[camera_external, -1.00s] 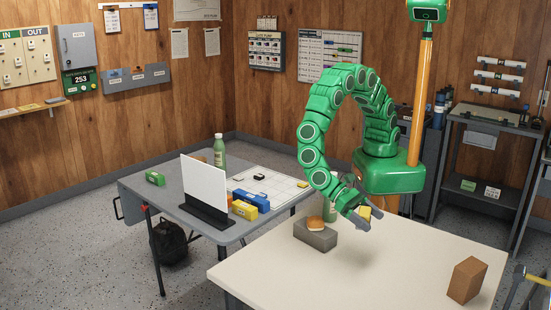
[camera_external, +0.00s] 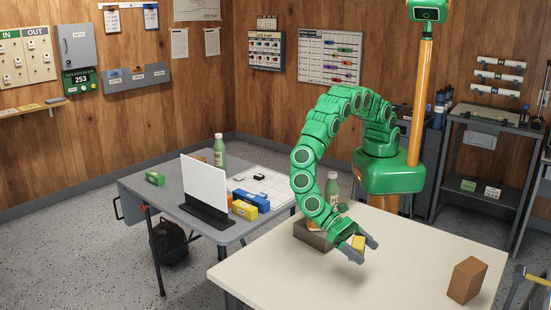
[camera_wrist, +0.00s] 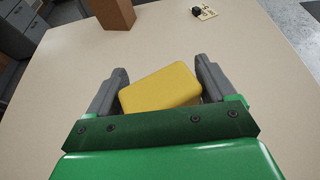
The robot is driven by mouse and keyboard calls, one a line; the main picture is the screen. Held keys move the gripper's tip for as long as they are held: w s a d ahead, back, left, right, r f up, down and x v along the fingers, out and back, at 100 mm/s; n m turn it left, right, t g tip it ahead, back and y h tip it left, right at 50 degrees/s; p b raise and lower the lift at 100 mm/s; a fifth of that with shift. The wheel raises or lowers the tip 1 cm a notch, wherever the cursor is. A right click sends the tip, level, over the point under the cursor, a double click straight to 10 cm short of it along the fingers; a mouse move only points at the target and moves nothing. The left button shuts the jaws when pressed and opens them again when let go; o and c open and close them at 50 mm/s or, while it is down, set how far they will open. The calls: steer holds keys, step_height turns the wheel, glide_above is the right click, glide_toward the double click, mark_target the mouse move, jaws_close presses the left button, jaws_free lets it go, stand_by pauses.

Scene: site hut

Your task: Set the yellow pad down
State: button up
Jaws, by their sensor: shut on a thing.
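The yellow pad (camera_wrist: 160,87) is a small yellow block between the two grey fingers of my gripper (camera_wrist: 161,80). It sits at a slant there in the wrist view. My gripper (camera_external: 362,250) is shut on the pad (camera_external: 358,243) in the external view and is over the pale table (camera_external: 290,275). I cannot tell how far the pad is from the tabletop. Part of the pad is hidden by the fingers.
A brown block (camera_external: 467,280) stands at the table's right, also in the wrist view (camera_wrist: 112,12).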

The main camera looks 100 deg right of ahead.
mark_target(356, 287)
steer(key=a+f, duration=0.1)
steer(key=w+f, duration=0.1)
steer(key=a+f, duration=0.1)
steer(key=f, duration=0.1)
steer(key=shift+w+a, duration=0.15)
steer(key=shift+a, duration=0.2)
steer(key=shift+w+a+f, duration=0.25)
steer(key=shift+a+f, duration=0.2)
steer(key=shift+f, duration=1.6)
steer(key=shift+f, duration=0.1)
steer(key=o, duration=0.9)
steer(key=shift+c, duration=0.2)
